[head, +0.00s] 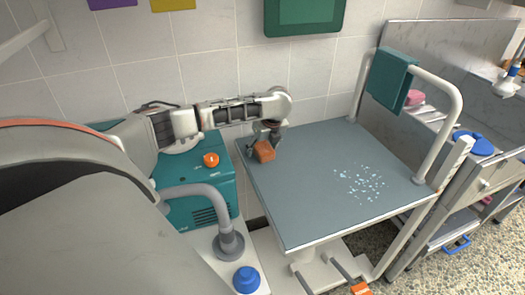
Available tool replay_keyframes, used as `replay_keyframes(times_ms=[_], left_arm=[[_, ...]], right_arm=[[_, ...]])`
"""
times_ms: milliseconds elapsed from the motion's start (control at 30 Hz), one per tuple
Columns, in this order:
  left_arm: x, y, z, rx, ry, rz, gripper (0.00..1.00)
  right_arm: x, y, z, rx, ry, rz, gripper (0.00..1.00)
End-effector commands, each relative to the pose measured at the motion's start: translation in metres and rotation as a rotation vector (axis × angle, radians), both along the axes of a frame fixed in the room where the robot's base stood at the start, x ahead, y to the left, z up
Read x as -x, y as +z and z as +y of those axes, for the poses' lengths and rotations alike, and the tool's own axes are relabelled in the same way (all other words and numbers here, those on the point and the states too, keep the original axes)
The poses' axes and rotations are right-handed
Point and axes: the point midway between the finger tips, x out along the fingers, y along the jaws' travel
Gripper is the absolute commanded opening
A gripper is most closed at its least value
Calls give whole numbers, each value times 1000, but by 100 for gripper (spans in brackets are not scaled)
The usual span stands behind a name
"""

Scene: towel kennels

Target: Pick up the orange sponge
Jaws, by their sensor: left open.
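The orange sponge (264,152) lies on the grey table top (310,205), near its back left corner. It looks like a small block. My left gripper (264,144) is open and points down right at the sponge, with its fingers about the sponge's upper and left sides. I cannot tell whether the fingers touch it. My left arm reaches in from the left along the tiled wall. My right gripper does not show.
Pale blue specks (362,183) lie on the table's right half. A teal machine (190,178) with an orange knob (211,160) stands left. A sink unit (470,160) is at right.

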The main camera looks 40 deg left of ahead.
Motion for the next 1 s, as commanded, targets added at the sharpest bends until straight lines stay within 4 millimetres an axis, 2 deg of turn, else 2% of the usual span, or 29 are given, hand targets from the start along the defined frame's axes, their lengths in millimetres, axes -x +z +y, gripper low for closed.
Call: replay_keyframes(times_ms=[333, 633, 667, 767, 800, 1000], left_arm=[[0, -1, 0, 1, 0, 0, 62], [0, -2, 0, 0, 0, 0, 62], [0, -2, 0, 0, 0, 0, 57], [0, -2, 0, 0, 0, 0, 31], [0, -2, 0, 0, 0, 0, 28], [0, -2, 0, 0, 0, 0, 28]], right_arm=[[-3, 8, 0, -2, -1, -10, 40], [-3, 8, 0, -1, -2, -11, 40], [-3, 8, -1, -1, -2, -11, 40], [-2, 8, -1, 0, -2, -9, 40], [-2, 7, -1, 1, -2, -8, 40], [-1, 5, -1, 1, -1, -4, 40]])
